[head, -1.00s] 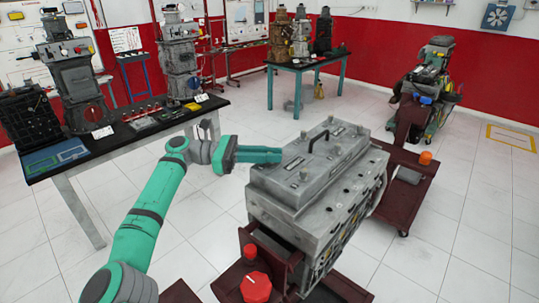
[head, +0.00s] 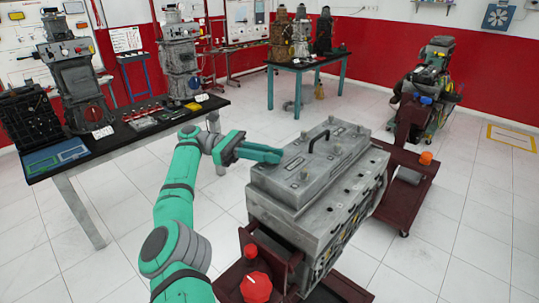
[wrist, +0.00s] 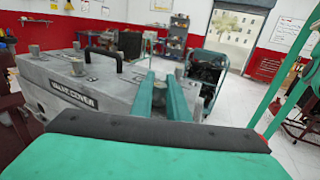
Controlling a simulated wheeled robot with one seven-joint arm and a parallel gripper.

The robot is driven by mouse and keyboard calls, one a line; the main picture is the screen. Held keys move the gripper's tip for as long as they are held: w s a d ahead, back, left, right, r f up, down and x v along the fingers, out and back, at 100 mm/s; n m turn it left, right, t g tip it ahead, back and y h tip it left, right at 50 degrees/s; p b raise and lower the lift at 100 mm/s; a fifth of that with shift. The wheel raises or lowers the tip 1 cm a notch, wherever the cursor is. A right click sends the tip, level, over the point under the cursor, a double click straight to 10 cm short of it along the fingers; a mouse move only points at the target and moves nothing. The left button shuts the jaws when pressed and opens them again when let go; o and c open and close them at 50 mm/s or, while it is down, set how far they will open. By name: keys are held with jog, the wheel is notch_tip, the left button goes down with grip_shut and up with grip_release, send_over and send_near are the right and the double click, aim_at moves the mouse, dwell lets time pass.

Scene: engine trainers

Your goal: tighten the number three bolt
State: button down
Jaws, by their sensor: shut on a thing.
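The grey engine (head: 318,200) stands on a dark red stand, its top cover (head: 275,190) carrying a black handle and several upright bolts. My gripper (head: 280,154) is at the cover's left edge in the head view. In the wrist view its two green fingers (wrist: 160,80) are closed around a small grey bolt (wrist: 160,90), mostly hidden between them. I cannot read a number on it.
A black-topped table (head: 125,135) with engine parts stands at the left. Red knobs (head: 256,287) rise at the stand's near end. Another trainer (head: 428,90) stands behind right, and a table with engines (head: 308,63) at the back. White floor lies open between.

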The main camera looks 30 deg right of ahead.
jog(key=shift+s+d, duration=0.1)
dwell(0.3)
jog(key=c, duration=1.8)
grip_release()
jog(key=shift+o, duration=0.6)
jog(key=shift+r, duration=0.1)
notch_tip(320, 180, up, 3)
jog(key=shift+f, duration=0.1)
jog(key=shift+s+a+r, duration=0.35)
jog(key=shift+s+r, duration=0.05)
jog(key=shift+r, duration=0.2)
jog(key=s+a+r, duration=0.5)
jog(key=s+r, duration=0.4)
jog(key=s, duration=0.2)
jog(key=shift+s+a, duration=0.25)
jog(key=shift+s, duration=0.15)
